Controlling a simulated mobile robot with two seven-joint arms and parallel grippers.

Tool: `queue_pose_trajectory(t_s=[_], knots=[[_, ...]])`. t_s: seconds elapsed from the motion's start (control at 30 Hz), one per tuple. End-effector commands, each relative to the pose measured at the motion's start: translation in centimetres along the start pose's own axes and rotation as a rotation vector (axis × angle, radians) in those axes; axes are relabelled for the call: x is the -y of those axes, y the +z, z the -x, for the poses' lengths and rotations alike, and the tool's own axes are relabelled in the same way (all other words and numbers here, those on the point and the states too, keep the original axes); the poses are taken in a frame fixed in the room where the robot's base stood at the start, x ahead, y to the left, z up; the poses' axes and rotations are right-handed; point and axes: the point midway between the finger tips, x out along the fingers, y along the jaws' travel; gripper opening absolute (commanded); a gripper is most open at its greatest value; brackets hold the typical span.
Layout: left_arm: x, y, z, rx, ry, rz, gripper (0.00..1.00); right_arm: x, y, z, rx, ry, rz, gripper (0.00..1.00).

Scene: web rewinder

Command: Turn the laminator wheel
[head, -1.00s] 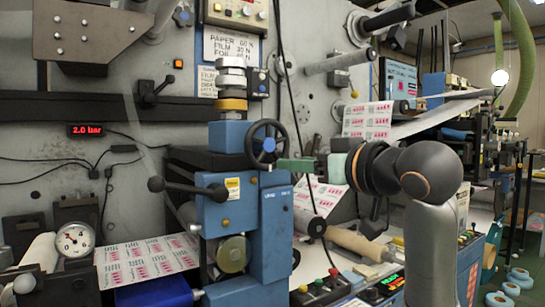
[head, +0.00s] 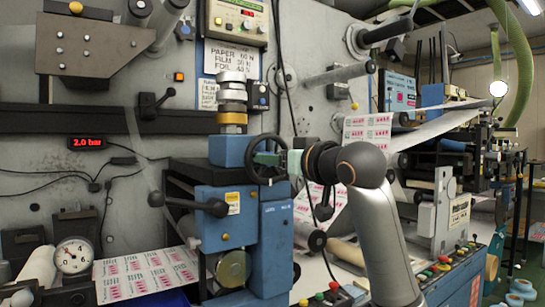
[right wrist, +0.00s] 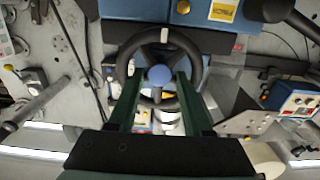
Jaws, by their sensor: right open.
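The laminator wheel (head: 267,160) is a dark handwheel with a blue hub, on the right side of the blue laminator unit (head: 232,151). In the right wrist view the wheel (right wrist: 196,81) fills the upper middle, with its blue hub between my finger tips. My right gripper (head: 276,159) is at the wheel, its green fingers reaching it from the right. In the right wrist view the gripper (right wrist: 160,82) is open, one finger on each side of the hub. Whether the fingers touch the wheel I cannot tell. My left gripper is out of view.
A black lever with a ball knob (head: 188,203) sticks out left of the blue unit. A pressure gauge (head: 73,256) and printed web (head: 145,276) are at lower left. A control panel with buttons (head: 335,292) lies below my right arm.

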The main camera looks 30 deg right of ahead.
Motion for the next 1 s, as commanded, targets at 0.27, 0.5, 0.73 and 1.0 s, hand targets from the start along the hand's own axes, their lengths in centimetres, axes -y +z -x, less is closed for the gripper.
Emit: queue_pose_trajectory(t_s=[0.27, 0.5, 0.73, 1.0], knots=[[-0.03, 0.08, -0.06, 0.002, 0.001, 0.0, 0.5, 0.01, 0.0, -0.57, -0.001, 0.001, 0.001, 0.5], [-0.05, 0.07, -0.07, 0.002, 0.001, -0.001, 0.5, 0.01, 0.01, -0.54, 0.0, 0.0, 0.0, 0.33], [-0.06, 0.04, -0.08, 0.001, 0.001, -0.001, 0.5, 0.03, 0.02, -0.54, 0.0, 0.0, 0.0, 0.07], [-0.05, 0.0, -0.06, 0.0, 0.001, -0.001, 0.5, 0.04, 0.04, -0.53, 0.001, -0.001, 0.001, 0.0]])
